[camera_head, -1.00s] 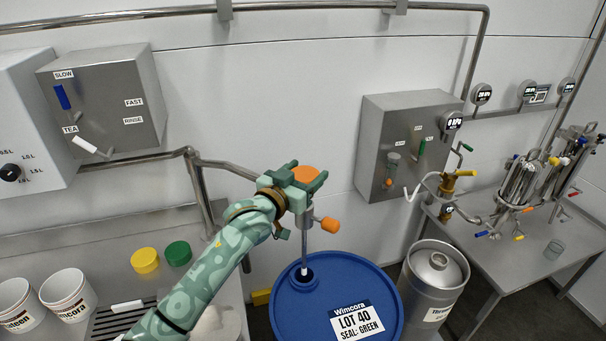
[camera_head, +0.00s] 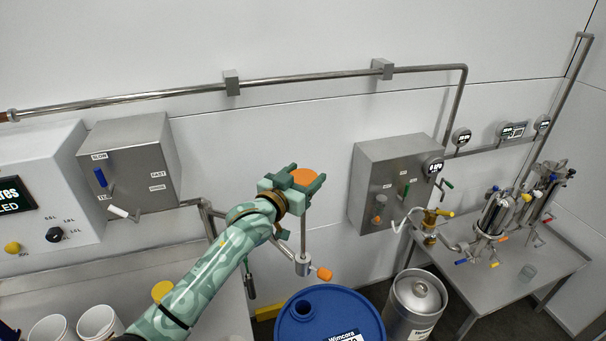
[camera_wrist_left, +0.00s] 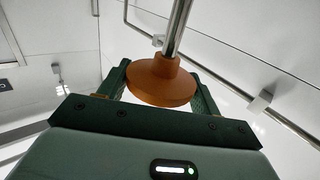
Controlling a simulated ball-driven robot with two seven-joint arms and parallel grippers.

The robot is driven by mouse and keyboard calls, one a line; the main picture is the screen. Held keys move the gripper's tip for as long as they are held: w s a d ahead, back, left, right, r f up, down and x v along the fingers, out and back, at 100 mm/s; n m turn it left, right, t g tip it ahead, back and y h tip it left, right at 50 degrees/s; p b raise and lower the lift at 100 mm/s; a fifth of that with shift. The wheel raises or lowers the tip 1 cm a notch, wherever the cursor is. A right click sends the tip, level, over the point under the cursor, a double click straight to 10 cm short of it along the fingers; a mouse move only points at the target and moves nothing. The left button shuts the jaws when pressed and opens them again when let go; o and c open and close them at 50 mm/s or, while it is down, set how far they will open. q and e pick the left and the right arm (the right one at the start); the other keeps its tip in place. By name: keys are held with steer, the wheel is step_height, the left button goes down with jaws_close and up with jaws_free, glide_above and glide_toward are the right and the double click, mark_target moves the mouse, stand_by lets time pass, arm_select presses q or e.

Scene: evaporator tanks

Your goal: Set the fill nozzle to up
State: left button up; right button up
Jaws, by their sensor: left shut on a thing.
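The fill nozzle is a thin upright metal rod (camera_head: 303,232) with an orange round knob (camera_head: 304,177) on top. It runs down into a grey block (camera_head: 302,265) with an orange handle (camera_head: 325,274) on its side. My left gripper (camera_head: 299,183) is shut on the knob, one finger on each side. In the left wrist view the orange knob (camera_wrist_left: 160,82) sits between the fingers, with the rod running from it. The blue drum (camera_head: 348,309) stands below, its open bung hole (camera_head: 304,309) under the block. No rod shows in the hole. My right gripper is out of view.
A steel keg (camera_head: 414,305) stands right of the drum. A grey control box (camera_head: 382,185) is on the wall behind, right of my gripper. A steel table (camera_head: 500,280) with fittings is at the right. White tubs (camera_head: 98,322) stand at lower left.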

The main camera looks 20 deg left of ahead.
arm_select(q)
steer(key=shift+w+r, duration=0.1)
steer(key=shift+r, duration=0.35)
steer(key=o, duration=1.4)
steer(key=shift+f, duration=0.15)
steer(key=shift+s+a+f, duration=0.1)
steer(key=shift+s, duration=0.2)
steer(key=b+v, duration=0.2)
steer(key=v, duration=1.4)
